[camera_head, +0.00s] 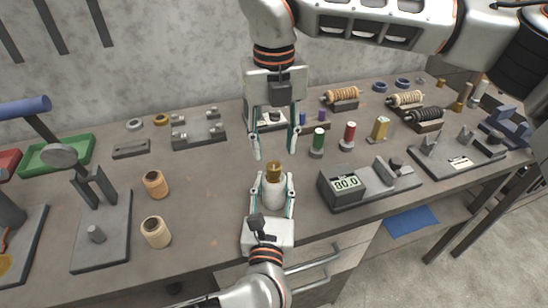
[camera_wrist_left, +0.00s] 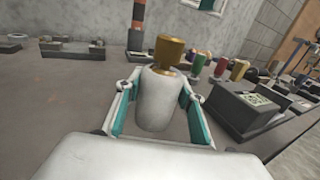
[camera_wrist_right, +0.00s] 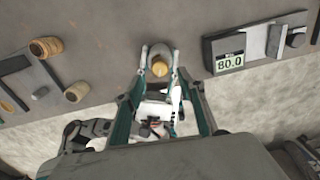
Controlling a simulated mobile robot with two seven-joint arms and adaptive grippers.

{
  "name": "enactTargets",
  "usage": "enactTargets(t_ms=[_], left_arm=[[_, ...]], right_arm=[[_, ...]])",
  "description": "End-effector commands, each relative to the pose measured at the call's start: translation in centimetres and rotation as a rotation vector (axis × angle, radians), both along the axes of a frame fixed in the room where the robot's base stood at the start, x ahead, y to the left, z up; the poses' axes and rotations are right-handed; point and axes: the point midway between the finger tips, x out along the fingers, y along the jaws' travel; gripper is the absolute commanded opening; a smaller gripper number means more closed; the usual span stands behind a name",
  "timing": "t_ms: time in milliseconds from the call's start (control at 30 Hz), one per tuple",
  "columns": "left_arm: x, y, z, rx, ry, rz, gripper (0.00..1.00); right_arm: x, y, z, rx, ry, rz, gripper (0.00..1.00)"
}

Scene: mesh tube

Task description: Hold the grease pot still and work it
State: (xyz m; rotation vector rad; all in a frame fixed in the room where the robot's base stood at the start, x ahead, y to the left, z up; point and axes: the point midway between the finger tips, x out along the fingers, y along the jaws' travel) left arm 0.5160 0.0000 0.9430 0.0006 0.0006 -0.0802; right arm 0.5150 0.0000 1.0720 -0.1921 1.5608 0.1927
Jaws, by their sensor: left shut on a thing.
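The grease pot (camera_head: 273,192) is a white rounded jar with a brass-coloured top (camera_head: 273,171). It stands upright near the front of the bench. My left gripper (camera_head: 274,183) is shut around its white body from the front. The pot fills the space between the fingers in the left wrist view (camera_wrist_left: 155,100). My right gripper (camera_head: 274,156) hangs above and behind the pot, fingers pointing down, apart and empty. In the right wrist view the brass top (camera_wrist_right: 160,68) shows beyond the open fingers. Contact between the right fingers and the pot is not seen.
A scale reading 80.0 (camera_head: 346,184) stands to the right of the pot. Two tan spools (camera_head: 155,231) are to the left. Green and red spools (camera_head: 318,140) stand behind on the right. The bench between the pot and the tan spools is clear.

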Motion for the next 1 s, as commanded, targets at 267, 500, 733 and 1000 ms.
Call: enactTargets(t_ms=[267, 500, 733, 1000], left_arm=[[0.0, 0.0, 0.0, 0.000, 0.000, 0.000, 0.08], [0.0, 0.0, 0.0, 0.000, 0.000, 0.000, 0.08], [0.0, 0.0, 0.0, 0.000, 0.000, 0.000, 0.08], [0.0, 0.0, 0.0, 0.000, 0.000, 0.000, 0.57]], right_arm=[[0.0, 0.0, 4.8, -0.001, 0.000, -0.002, 0.39], [0.0, 0.0, 6.0, 0.000, 0.001, -0.001, 0.39], [0.0, 0.0, 6.0, 0.000, 0.001, -0.001, 0.39], [0.0, 0.0, 6.0, 0.000, 0.001, 0.000, 0.39]])
